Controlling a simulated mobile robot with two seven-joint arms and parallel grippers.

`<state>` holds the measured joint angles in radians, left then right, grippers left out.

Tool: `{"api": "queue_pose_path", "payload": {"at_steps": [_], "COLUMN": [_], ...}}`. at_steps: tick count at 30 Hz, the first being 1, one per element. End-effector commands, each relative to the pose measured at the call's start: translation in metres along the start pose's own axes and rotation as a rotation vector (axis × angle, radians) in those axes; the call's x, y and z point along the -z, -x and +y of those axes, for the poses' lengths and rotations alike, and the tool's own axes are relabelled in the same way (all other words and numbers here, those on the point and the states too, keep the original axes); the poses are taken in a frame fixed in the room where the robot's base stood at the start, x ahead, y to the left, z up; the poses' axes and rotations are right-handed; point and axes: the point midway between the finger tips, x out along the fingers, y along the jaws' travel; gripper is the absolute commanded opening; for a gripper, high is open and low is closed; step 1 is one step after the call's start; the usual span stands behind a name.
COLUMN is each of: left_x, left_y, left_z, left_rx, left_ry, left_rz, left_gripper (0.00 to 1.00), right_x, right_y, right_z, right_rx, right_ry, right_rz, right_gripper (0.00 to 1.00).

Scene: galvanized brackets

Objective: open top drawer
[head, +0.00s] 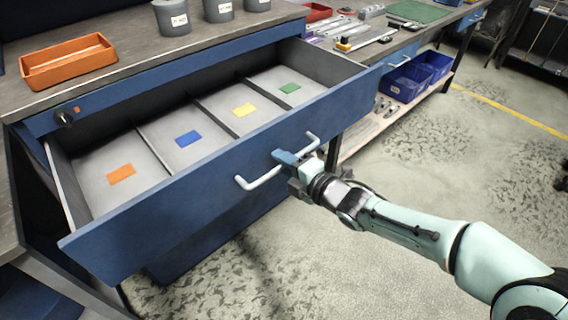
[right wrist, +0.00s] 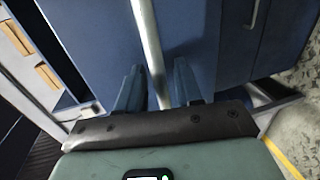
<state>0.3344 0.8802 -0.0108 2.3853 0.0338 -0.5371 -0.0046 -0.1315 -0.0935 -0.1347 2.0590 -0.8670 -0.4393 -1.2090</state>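The top drawer (head: 215,185) of the blue bench stands pulled well out, its inside in plain view. Its pale bar handle (head: 262,180) is on the front panel. My right gripper (head: 286,157) is at the middle of this handle. In the right wrist view the bar (right wrist: 148,45) runs between the two blue fingers (right wrist: 158,88), with narrow gaps showing beside it, so the gripper looks open around the bar. My left gripper is in neither view.
The drawer has compartments with orange, blue, yellow and green cards. An orange tray (head: 68,62) and grey canisters (head: 172,17) stand on the worktop (head: 120,85). Blue bins (head: 405,82) sit on a shelf to the right. The floor (head: 420,165) at right is clear.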

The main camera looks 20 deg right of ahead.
Motion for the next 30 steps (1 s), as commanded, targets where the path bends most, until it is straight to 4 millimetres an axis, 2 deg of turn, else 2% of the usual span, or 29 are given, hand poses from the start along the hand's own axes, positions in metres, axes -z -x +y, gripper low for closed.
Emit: {"api": "queue_pose_path", "payload": {"at_steps": [5,15,21,25,30], "left_x": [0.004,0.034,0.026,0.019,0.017], "left_y": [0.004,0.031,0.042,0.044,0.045], "left_z": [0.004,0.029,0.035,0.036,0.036], "left_rx": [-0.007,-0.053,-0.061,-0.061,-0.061], "left_ry": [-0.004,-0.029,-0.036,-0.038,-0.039], "left_rz": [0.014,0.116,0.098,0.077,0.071], "left_gripper": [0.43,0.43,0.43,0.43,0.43], "right_x": [-0.001,0.0,0.0,0.0,0.0], "right_y": [0.013,0.087,0.121,0.131,0.134], "right_z": [0.002,0.004,0.002,0.001,0.0], "right_rx": [-0.001,-0.003,-0.001,-0.001,-0.001], "right_ry": [0.001,0.0,0.0,0.0,-0.001], "right_rz": [-0.002,-0.003,-0.002,-0.001,0.0], "right_gripper": [0.35,0.35,0.35,0.35,0.35]}}
